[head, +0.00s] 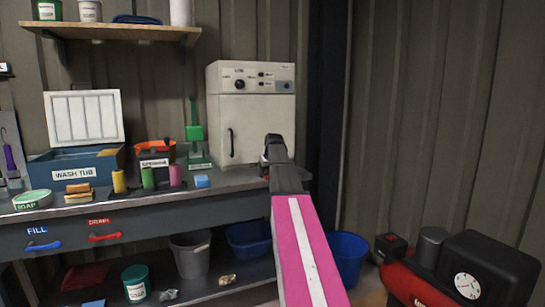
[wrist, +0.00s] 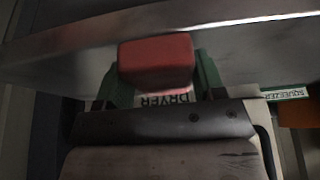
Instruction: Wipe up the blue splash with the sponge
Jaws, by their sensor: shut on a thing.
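My gripper (wrist: 163,82) is shut on a red block-shaped sponge (wrist: 156,60), with its green fingers on either side of it in the wrist view. In the head view my arm reaches toward the right end of the workbench (head: 235,181), in front of the white dryer cabinet (head: 256,130). The fingers and the held sponge are mostly hidden there behind my arm.
A green squeezer (head: 197,145) stands left of the dryer. Blue bucket (head: 347,258) and red compressor (head: 415,286) stand right on the floor.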

